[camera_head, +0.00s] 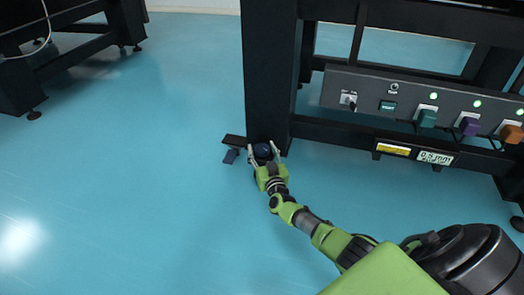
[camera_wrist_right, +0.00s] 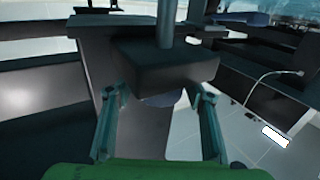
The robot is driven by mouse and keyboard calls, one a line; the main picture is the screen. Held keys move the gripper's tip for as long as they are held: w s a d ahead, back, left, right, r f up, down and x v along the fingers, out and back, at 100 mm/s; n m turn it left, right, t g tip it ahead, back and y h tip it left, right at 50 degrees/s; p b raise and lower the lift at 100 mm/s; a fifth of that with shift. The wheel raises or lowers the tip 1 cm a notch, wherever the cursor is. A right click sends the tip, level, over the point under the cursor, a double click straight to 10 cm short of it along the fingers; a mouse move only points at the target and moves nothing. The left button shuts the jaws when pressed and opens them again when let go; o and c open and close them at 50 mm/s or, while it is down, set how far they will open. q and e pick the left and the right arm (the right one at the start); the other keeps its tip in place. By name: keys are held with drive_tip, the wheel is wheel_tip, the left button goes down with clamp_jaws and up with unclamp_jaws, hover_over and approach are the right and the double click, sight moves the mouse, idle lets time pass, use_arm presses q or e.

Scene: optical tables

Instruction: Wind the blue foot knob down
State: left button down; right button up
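The blue foot knob (camera_head: 262,151) is at the bottom of the black table leg (camera_head: 270,70), close to the floor. In the right wrist view it shows as a dull blue disc (camera_wrist_right: 163,99) under a black block (camera_wrist_right: 163,65). My right gripper (camera_head: 263,150) reaches down to the leg's foot, with one finger on each side of the knob. In the right wrist view the gripper (camera_wrist_right: 158,95) has its fingers spread, with gaps between them and the knob. Touch cannot be made out. My left gripper is not in view.
A grey control panel (camera_head: 375,93) with colored knobs and a key switch runs along the table's right side. Another black frame (camera_head: 75,40) stands at the far left. Blue floor (camera_head: 130,170) lies open left.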

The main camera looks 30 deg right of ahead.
drive_tip(key=c, duration=0.7)
drive_tip(key=shift+o, duration=0.2)
drive_tip(key=shift+r+m+g+h+p, duration=0.25)
drive_tip(key=shift+m+g+h+p, duration=0.15)
drive_tip(key=shift+m+h+p, duration=0.45)
drive_tip(key=shift+f+m+g+h+p, duration=0.15)
drive_tip(key=shift+m+g+h+p, duration=0.15)
drive_tip(key=shift+m+g+h, duration=0.6)
drive_tip(key=shift+d+m+g+h, duration=0.1)
drive_tip(key=shift+m+g+h, duration=0.25)
drive_tip(key=shift+h, duration=0.8)
drive_tip(key=o, duration=1.1)
drive_tip(key=shift+f, duration=0.1)
